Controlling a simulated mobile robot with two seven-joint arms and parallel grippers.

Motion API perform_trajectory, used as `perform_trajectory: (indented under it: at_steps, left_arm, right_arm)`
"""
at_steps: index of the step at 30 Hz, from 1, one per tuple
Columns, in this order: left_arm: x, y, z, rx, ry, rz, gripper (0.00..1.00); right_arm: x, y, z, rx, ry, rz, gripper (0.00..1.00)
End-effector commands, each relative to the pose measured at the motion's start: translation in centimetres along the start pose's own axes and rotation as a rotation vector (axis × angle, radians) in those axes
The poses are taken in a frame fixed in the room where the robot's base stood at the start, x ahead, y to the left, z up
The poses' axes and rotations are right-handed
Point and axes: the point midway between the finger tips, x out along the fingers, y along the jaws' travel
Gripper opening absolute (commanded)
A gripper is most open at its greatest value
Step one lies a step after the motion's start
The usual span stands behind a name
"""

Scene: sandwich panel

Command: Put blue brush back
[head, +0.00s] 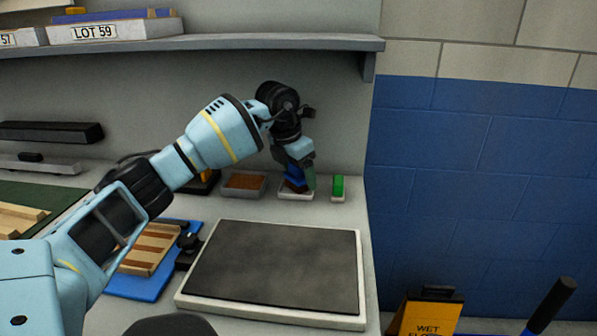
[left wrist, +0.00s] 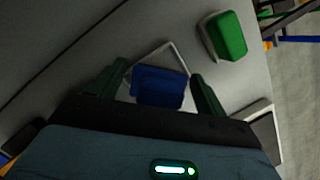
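The blue brush (head: 293,184) is at its small white tray (head: 297,197) at the back of the bench. In the left wrist view the blue brush (left wrist: 158,87) lies between my two fingers, over or in the white tray (left wrist: 183,52); I cannot tell whether it rests on the tray's floor. My left gripper (head: 300,178) points down at this tray. Its fingers (left wrist: 160,80) stand apart on either side of the brush, with narrow gaps showing, so it looks open. The gripper partly hides the brush in the head view. My right gripper is not in view.
A green block (head: 338,186) in a holder stands close right of the tray. A tray with brown filling (head: 243,182) is close left. A shelf (head: 220,42) overhangs behind my arm. A grey-topped panel (head: 275,268) fills the bench front; a blue board (head: 150,282) lies left.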

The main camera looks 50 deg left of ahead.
Motion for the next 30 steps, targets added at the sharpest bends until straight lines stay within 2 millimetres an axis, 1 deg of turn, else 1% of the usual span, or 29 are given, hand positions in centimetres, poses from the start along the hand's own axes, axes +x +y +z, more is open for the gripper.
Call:
perform_trajectory:
  at_steps: [11,14,16,21,23,30]
  left_arm:
    - [-0.3,0.0,0.1,0.0,-0.002,0.0,0.8]
    - [-1.2,0.0,0.1,0.0,-0.002,0.0,0.8]
    - [-2.3,0.1,0.2,0.0,-0.004,0.001,0.8]
    - [-5.9,0.0,0.2,0.0,-0.005,0.001,0.8]
    - [-5.5,0.2,-1.1,-0.001,0.001,0.003,0.8]
    - [-6.6,0.1,-5.1,0.0,0.004,0.004,0.8]
  right_arm:
    - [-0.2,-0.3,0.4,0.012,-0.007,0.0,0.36]
    - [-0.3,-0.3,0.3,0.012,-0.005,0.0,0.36]
    - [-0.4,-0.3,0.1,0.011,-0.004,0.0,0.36]
    - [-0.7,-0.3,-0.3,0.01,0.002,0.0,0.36]
    - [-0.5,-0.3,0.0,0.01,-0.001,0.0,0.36]
    - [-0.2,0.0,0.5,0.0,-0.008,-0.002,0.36]
